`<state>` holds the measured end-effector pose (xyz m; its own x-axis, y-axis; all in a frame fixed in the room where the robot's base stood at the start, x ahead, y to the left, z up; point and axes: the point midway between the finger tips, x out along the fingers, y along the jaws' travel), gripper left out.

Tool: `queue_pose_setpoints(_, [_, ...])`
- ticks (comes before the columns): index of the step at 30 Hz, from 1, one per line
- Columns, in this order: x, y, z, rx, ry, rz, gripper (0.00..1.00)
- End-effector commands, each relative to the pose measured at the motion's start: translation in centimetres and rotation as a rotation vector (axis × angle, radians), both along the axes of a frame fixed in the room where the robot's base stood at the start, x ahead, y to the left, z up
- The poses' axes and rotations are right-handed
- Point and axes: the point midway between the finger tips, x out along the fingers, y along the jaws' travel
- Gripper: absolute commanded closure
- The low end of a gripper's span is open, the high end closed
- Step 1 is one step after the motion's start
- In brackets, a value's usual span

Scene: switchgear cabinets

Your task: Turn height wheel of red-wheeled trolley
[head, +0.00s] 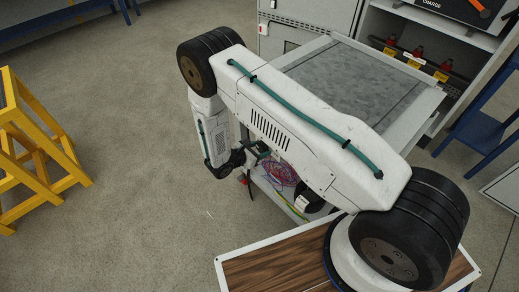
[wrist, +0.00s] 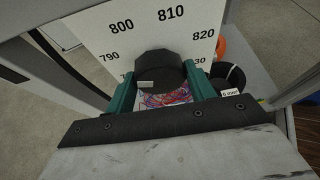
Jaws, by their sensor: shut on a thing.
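The trolley (head: 345,85) has a grey top in a white frame and stands below my arm in the head view. Its scale plate (wrist: 85,45), marked about 790 to 830, faces the wrist camera. My gripper (wrist: 162,76) has its green fingers on both sides of a black round knob, the height wheel (wrist: 165,62), and is shut on it in front of the plate. In the head view my gripper (head: 258,150) is at the trolley's near left side, and my arm hides most of the wheel there.
A yellow stand (head: 40,140) is at left. An open cabinet (head: 440,45) stands behind the trolley, with a blue frame (head: 490,115) at right.

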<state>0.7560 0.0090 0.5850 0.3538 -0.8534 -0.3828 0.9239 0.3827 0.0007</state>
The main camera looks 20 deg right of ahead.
Motion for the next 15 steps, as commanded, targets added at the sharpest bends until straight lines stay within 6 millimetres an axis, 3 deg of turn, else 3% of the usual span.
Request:
queue_pose_setpoints(8, [-0.02,-0.01,0.04,0.024,-0.057,0.000,0.69])
queue_pose_setpoints(15, [-0.08,-0.03,0.02,0.086,-0.207,0.001,0.69])
